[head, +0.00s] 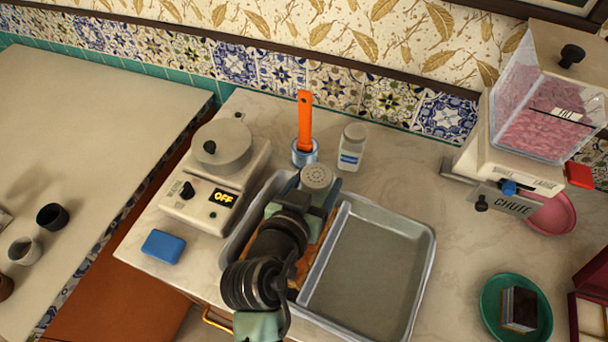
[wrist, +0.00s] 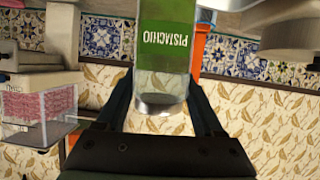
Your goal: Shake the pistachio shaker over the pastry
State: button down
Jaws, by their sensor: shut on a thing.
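My gripper (head: 309,200) is shut on the pistachio shaker (head: 317,178), whose pale perforated lid faces up in the head view. In the wrist view the shaker (wrist: 165,50) shows a green PISTACHIO label and a clear end between the two fingers (wrist: 165,105). The wrist picture is upside down, so the shaker stands about upright. It is held above the back of the left side of a metal tray (head: 428,270). An orange-brown surface (head: 331,196), perhaps the pastry, shows in the tray beside and under my gripper. My arm hides most of it.
A white jar (head: 352,148) and a blue cup (head: 304,153) with an orange-handled tool stand close behind. A machine marked OFF (head: 215,180) is at left, with a blue sponge (head: 163,244). The chute dispenser (head: 540,100) and green plate (head: 493,310) are at right. The tray's right part is empty.

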jog(key=shift+w+d+f+n+h, duration=0.1)
jog(key=shift+d+f+n+h, duration=0.4)
jog(key=shift+n, duration=0.3)
jog(key=n+h, duration=0.1)
jog(key=f+n, duration=0.1)
jog(key=shift+d+f+n+h, duration=0.3)
jog(key=shift+h, duration=0.1)
jog(key=n, duration=0.1)
jog(key=f+n+h, duration=0.1)
jog(key=b, duration=0.1)
jog(key=shift+s+d+f+n+g+h, duration=0.25)
jog(key=shift+d+n+g+h, duration=0.05)
jog(key=shift+d+n+h, duration=0.1)
jog(key=f+n+h, duration=0.1)
jog(key=n, duration=0.1)
jog(key=f+n+h+b, duration=0.1)
jog(key=n, duration=0.1)
jog(key=shift+s+d+t, duration=0.1)
jog(key=shift+d+t, duration=0.1)
jog(key=shift+t, duration=0.2)
jog(key=n+t+b, duration=0.1)
jog(key=n, duration=0.1)
jog(key=n+h+b, duration=0.1)
jog(key=n, duration=0.2)
jog(key=shift+r+t, duration=0.2)
jog(key=shift+t, duration=0.2)
